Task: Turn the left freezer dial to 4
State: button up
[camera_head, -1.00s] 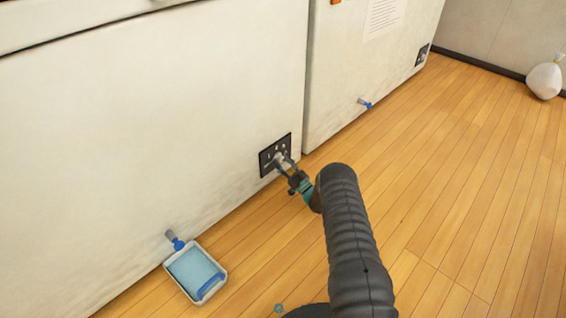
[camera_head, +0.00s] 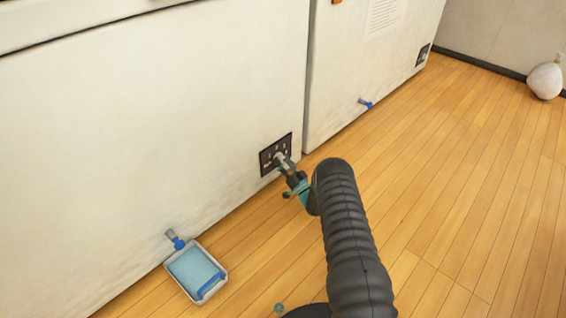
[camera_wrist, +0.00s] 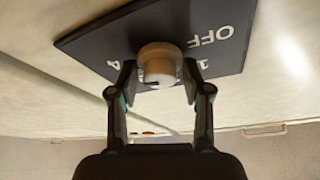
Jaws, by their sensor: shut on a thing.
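The left freezer's dial is a pale round knob (camera_wrist: 160,60) on a black panel (camera_wrist: 82,42) in the wrist view. The panel bears white marks, with OFF at the upper right and what looks like a 4 at the left. A small dark mark shows on the knob's lower left side. My gripper (camera_wrist: 158,72) is shut on the knob, one finger on each side. In the head view the panel (camera_head: 266,158) is low on the left freezer (camera_head: 150,110), and my gripper (camera_head: 284,162) reaches it from the lower right, partly hiding the knob.
A second white freezer (camera_head: 350,80) stands to the right, with a blue-tipped drain (camera_head: 366,104) and its own dark panel (camera_head: 422,55). A tray of blue water (camera_head: 222,262) lies under a drain at the lower left. A pale bag (camera_head: 545,80) sits far right. The wooden floor is mostly clear.

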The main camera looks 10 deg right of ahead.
jog(key=o, duration=0.9)
jog(key=shift+d, duration=0.25)
jog(key=shift+a, duration=0.15)
jog(key=shift+v, duration=3.7)
